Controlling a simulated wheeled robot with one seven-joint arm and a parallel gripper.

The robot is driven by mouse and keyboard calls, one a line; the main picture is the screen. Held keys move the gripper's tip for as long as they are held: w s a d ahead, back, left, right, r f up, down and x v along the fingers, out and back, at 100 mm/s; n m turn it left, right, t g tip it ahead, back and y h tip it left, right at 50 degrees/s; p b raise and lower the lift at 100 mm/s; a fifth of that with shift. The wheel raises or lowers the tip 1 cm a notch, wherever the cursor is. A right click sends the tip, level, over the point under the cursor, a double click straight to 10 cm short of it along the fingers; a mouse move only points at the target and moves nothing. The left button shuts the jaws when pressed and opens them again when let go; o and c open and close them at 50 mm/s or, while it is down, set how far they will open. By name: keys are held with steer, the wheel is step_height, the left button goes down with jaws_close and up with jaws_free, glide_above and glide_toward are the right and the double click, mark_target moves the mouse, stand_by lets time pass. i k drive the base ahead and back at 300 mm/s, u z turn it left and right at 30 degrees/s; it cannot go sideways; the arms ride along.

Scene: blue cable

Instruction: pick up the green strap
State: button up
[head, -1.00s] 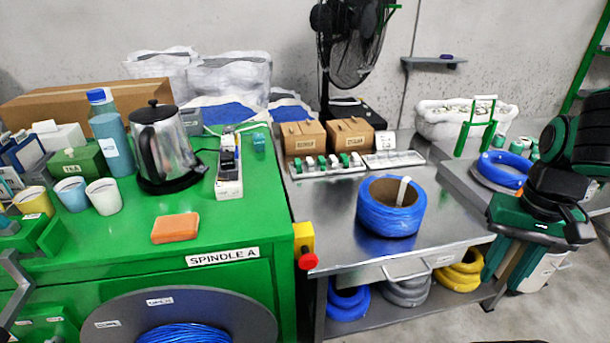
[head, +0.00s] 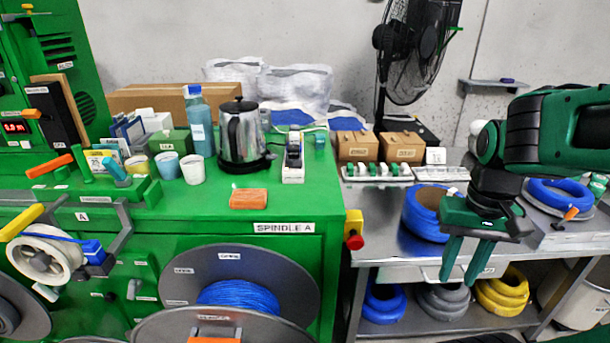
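I cannot pick out a green strap for certain in the head view. The upright green piece by the white bin at the back right of the steel table, seen earlier, is now out of sight behind my arm. My gripper (head: 459,281) hangs at the right, pointing down in front of the steel table's front edge. Its two green fingers are apart with nothing between them. It partly covers a blue cable coil (head: 418,216) on the steel table.
A green bench (head: 283,241) carries a kettle (head: 242,138), cups, a bottle (head: 198,125) and an orange block (head: 249,198). Cable spools are on its front. Two cardboard boxes (head: 404,147) and a clip tray (head: 377,173) stand on the steel table (head: 385,201). Coils lie on its lower shelf.

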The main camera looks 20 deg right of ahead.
mark_target(349, 168)
steer(key=u, duration=2.45)
steer(key=k, duration=1.55)
steer(key=z, duration=1.9)
steer(key=i, duration=0.95)
steer(key=z, duration=0.05)
